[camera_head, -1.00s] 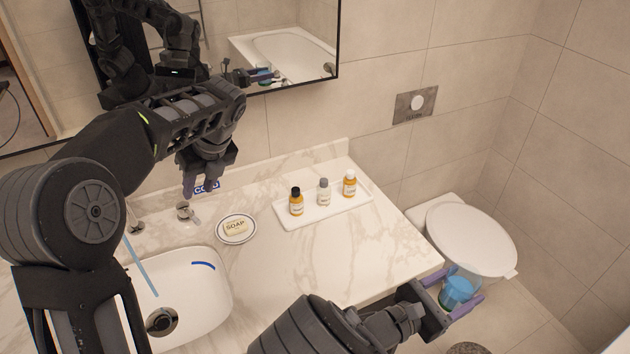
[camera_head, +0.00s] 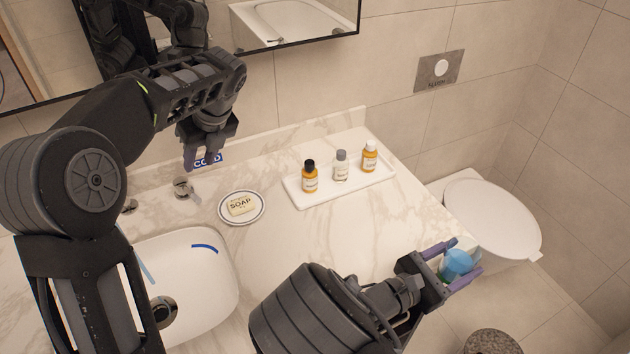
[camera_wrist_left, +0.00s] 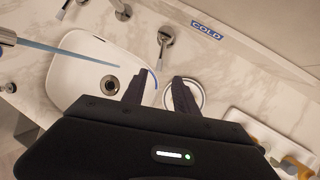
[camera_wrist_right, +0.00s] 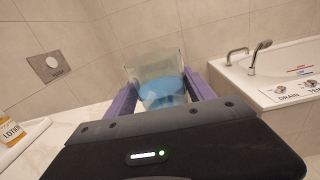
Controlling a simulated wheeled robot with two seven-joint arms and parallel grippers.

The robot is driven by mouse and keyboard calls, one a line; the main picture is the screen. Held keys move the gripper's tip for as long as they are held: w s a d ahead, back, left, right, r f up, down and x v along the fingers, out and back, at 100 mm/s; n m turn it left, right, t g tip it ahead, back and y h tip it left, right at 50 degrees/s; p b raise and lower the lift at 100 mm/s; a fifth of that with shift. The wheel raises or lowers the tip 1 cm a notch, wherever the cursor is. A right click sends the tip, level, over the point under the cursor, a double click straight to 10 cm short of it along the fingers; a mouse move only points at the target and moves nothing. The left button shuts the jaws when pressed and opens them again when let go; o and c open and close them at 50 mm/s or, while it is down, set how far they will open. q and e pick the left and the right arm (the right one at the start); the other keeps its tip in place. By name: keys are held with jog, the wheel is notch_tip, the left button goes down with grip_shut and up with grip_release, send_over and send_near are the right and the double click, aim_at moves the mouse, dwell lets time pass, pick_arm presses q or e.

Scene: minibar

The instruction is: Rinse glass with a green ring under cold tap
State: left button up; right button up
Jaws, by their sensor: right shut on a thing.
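The glass (camera_head: 457,264) is held in my right gripper (camera_head: 460,262) beyond the counter's right front edge. It looks clear with blue inside and a little green at its lower edge. The right wrist view shows the glass (camera_wrist_right: 161,88) between the fingers. My left gripper (camera_head: 190,160) is open and empty near the tap handle (camera_head: 183,187) by the COLD label (camera_head: 207,160). The handle also shows in the left wrist view (camera_wrist_left: 164,38). A pale blue stream (camera_wrist_left: 80,54) crosses above the sink (camera_wrist_left: 75,72). My left arm hides part of the sink.
A soap dish (camera_head: 226,216) sits right of the sink. A white tray (camera_head: 300,197) with bottles stands at the back right of the counter. The middle of the counter is clear. A toilet (camera_head: 500,220) stands right of the counter. A mirror (camera_head: 290,22) hangs behind.

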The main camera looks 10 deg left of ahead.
aim_at(194, 194)
pick_arm(q)
jog(key=shift+f+b, duration=0.45)
jog(key=shift+f, duration=0.35)
jog(key=x, duration=1.2)
jog(key=shift+d+p, duration=0.1)
jog(key=shift+p, duration=0.25)
grip_shut()
dwell(0.8)
